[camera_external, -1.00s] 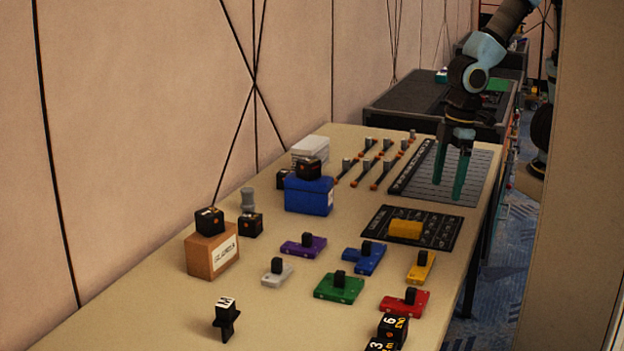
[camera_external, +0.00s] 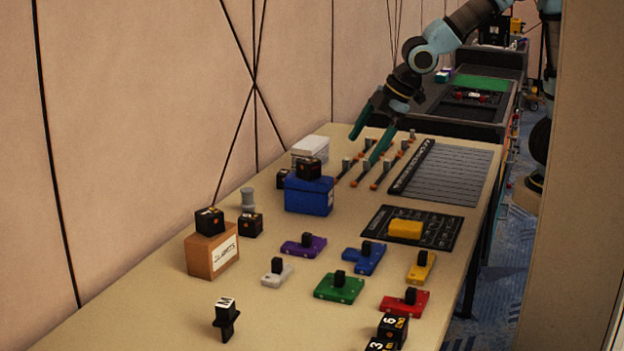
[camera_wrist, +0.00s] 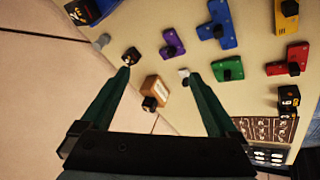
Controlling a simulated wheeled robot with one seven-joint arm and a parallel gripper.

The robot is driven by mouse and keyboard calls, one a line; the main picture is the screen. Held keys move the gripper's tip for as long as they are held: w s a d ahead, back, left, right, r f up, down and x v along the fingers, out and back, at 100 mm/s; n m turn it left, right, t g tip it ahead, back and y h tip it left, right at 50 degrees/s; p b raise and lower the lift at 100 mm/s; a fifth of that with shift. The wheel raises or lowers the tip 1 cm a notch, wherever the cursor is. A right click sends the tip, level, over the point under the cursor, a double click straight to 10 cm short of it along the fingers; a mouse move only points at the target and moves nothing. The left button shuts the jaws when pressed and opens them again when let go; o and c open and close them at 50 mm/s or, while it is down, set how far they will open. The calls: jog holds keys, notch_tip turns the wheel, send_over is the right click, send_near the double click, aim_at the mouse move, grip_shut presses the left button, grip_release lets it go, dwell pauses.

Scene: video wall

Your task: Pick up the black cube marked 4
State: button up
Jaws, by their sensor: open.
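Several black cubes are in view; I cannot read a 4 on any of them. One cube (camera_external: 308,168) sits on a blue box (camera_external: 309,196), with another (camera_external: 283,179) partly hidden behind it. One cube (camera_external: 209,221) sits on a brown box (camera_external: 212,255), and one (camera_external: 249,224) stands beside that box. Two cubes at the front right read 6 (camera_external: 392,328) and 3 (camera_external: 380,345). My gripper (camera_external: 363,151) is open and empty, above the table's far end. In the wrist view, a black cube (camera_wrist: 132,56) shows near the left fingertip and the brown box (camera_wrist: 155,87) between the fingers.
Small levers (camera_external: 375,172) stand under my gripper. Coloured pieces, such as a green one (camera_external: 339,288) and a red one (camera_external: 405,304), lie on the table (camera_external: 290,325). A grey cylinder (camera_external: 248,199) stands near the wall. A black panel (camera_external: 448,238) holds a yellow block (camera_external: 405,229).

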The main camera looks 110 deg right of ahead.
jog(key=w+d+f+n+t+h+b, duration=0.1)
jog(key=d+n+h+b, duration=0.25)
jog(key=d, duration=0.95)
jog(key=w+d+f+n+t+h+b, duration=0.1)
jog(key=d+f+n+h+b, duration=0.2)
jog(key=d, duration=1.1)
jog(key=d+r+n+t+h+b, duration=0.3)
jog(key=d+r+n+t, duration=0.6)
jog(key=n, duration=1.1)
jog(key=f, duration=0.9)
jog(key=d+f+g, duration=0.1)
jog(key=f, duration=0.7)
jog(key=s+f+g+y, duration=0.1)
jog(key=f, duration=0.8)
jog(key=shift+d+f+b, duration=0.15)
jog(key=shift+f+b, duration=0.15)
jog(key=shift+w+d+f, duration=0.1)
jog(key=shift+w+f, duration=0.05)
jog(key=shift+w, duration=0.15)
jog(key=shift+w+d, duration=0.4)
jog(key=p+x, duration=0.1)
jog(key=x, duration=0.5)
jog(key=shift+f, duration=0.1)
jog(key=shift+c, duration=0.2)
